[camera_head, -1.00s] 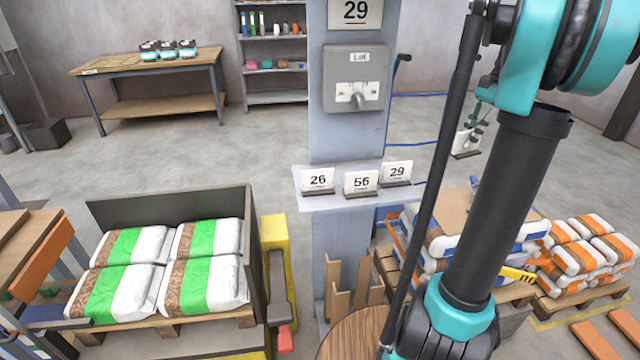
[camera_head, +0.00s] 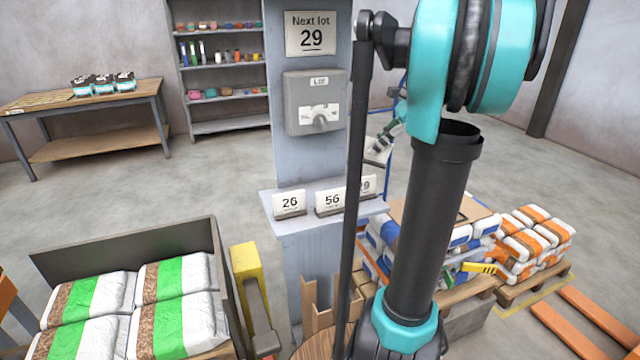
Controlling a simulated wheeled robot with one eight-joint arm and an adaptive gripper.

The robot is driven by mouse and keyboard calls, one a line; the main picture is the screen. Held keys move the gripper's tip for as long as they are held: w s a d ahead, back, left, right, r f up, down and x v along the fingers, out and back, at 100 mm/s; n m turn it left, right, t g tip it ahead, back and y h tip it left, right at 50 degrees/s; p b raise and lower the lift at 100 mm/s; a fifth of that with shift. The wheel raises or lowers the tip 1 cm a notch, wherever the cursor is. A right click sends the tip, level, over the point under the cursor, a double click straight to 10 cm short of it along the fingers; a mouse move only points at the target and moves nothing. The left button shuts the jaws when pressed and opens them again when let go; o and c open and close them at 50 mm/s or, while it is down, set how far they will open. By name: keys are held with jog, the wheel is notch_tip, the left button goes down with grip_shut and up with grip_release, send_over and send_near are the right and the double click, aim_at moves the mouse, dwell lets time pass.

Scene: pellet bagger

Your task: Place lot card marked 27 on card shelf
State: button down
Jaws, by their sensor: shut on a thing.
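The card shelf (camera_head: 266,203) juts from a grey post in the middle of the view. Three white cards stand on it in dark holders: card 26 (camera_head: 290,203) at the left, card 56 (camera_head: 330,202) in the middle, and card 29 (camera_head: 367,185) at the right, partly hidden by my arm's dark rod. I see no card marked 27. My gripper is out of view; my arm reaches down past the bottom edge, right of the shelf.
A sign (camera_head: 311,34) on the post reads "Next lot 29", above a grey box (camera_head: 313,103) with a knob. An open-topped bin of green-striped bags (camera_head: 180,285) stands at the lower left. Stacked bags (camera_head: 525,243) stand right. Open floor lies behind the post.

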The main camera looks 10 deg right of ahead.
jog(key=w+a, duration=0.2)
jog(key=a, duration=0.8)
jog(key=a+f, duration=0.1)
jog(key=f, duration=0.4)
jog(key=a+f, duration=0.1)
jog(key=f, duration=0.2)
jog(key=shift+w+a, duration=0.3)
jog(key=shift+a+f, duration=0.2)
jog(key=shift+f, duration=0.45)
jog(key=shift+a+f, duration=0.2)
jog(key=shift+f, duration=0.45)
jog(key=shift+a+r+h, duration=0.15)
jog(key=shift+a+h, duration=0.25)
jog(key=shift+h, duration=0.2)
jog(key=shift+w+a+g+h, duration=0.2)
jog(key=shift+a+g+h, duration=0.25)
jog(key=shift+h, duration=0.55)
jog(key=shift+d+f, duration=0.1)
jog(key=shift+f, duration=0.65)
jog(key=shift+f, duration=0.15)
jog(key=c, duration=1.6)
grip_release()
